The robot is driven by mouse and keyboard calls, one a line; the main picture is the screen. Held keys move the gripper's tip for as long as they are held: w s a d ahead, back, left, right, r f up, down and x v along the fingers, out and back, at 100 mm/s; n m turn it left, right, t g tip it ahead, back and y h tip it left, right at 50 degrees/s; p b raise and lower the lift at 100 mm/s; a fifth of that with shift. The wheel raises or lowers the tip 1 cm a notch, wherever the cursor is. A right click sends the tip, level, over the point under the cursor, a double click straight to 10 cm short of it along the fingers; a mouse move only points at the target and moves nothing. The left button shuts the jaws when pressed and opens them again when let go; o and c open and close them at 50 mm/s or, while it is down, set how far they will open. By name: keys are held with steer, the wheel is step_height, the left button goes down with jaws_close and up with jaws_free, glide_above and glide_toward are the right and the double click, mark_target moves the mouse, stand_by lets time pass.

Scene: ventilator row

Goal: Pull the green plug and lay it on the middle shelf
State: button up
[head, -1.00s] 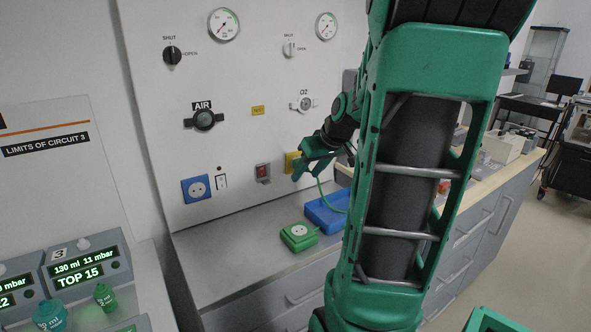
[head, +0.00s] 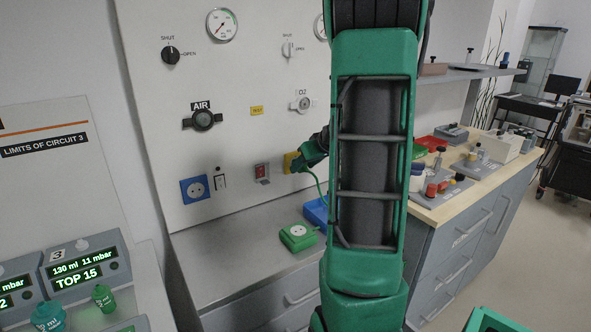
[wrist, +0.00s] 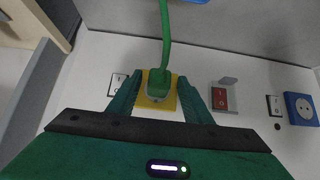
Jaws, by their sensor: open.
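The green plug (wrist: 158,84) sits at the yellow socket plate (wrist: 158,102) on the wall panel, its green cord (wrist: 165,35) leading away. My gripper (wrist: 160,75) is open, with one finger on each side of the plug. In the head view my gripper (head: 306,160) is at the yellow plate (head: 289,162), and its fingers hide the plug. The cord (head: 319,185) hangs down from there. A grey wall shelf (head: 480,73) is at the right; I cannot tell whether it is the middle shelf.
Below the panel, a green socket box (head: 298,236) and a blue tray (head: 315,212) stand on the steel bench (head: 235,262). A red switch (head: 262,172) and a blue socket (head: 194,189) are left of the plug. A wooden-topped counter (head: 425,212) holds several items.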

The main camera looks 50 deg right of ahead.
steer(key=shift+w+f, duration=0.25)
steer(key=shift+f, duration=0.05)
steer(key=shift+d, duration=0.15)
stand_by(0.3)
jaws_close()
